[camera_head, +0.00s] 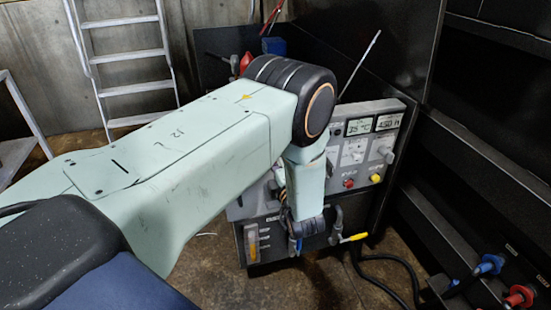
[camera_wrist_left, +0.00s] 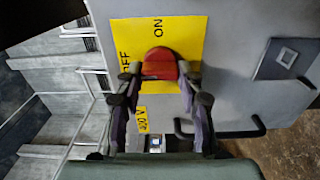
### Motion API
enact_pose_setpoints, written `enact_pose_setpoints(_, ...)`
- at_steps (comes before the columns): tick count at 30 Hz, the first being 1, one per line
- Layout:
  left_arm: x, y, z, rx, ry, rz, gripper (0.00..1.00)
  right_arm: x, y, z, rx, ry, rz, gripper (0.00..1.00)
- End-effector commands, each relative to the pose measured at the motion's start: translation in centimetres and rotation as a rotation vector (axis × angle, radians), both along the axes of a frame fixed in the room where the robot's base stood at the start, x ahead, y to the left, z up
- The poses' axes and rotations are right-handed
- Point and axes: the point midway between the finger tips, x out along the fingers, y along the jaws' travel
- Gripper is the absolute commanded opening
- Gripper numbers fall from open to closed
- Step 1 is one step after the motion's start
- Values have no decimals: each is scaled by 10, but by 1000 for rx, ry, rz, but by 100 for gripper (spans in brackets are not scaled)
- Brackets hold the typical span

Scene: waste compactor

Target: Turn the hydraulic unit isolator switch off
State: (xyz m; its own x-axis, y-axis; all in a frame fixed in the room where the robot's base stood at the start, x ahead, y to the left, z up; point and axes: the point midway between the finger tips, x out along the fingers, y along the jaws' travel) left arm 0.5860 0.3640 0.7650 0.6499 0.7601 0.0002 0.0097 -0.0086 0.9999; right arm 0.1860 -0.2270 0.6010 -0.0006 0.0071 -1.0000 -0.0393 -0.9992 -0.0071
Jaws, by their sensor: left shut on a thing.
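The isolator switch has a red handle (camera_wrist_left: 160,64) on a yellow plate (camera_wrist_left: 185,32) in the left wrist view. The plate reads ON and OFF, with the lettering turned sideways; OFF is partly covered. My left gripper (camera_wrist_left: 160,76) has its two fingers on either side of the red handle and is shut on it. Which mark the handle points to is not clear. In the head view my left arm reaches across to the hydraulic unit (camera_head: 375,150) and bends down in front of it; the switch and fingertips are hidden there. My right gripper is not in view.
The unit's panel carries two displays (camera_head: 373,124), a red button (camera_head: 349,183) and a yellow button (camera_head: 375,178). A yellow-handled lever (camera_head: 353,238) sticks out lower down. A ladder (camera_head: 125,55) stands at the back left. Dark shelving (camera_head: 470,150) stands at the right.

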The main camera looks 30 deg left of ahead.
Motion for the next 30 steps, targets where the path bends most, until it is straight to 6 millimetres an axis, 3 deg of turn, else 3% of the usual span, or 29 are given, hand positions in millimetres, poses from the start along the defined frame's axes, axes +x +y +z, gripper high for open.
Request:
enact_pose_setpoints(17, -2, 1, -2, -21, -18, 3, 6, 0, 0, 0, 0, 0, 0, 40)
enact_pose_setpoints(18, -2, 1, -2, -21, -18, 3, 40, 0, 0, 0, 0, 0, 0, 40)
enact_pose_setpoints(25, -1, 0, -1, -19, -19, 2, 59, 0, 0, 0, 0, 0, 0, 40)
enact_pose_setpoints(30, -1, 0, -1, -19, -19, 1, 60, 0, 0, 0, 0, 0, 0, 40)
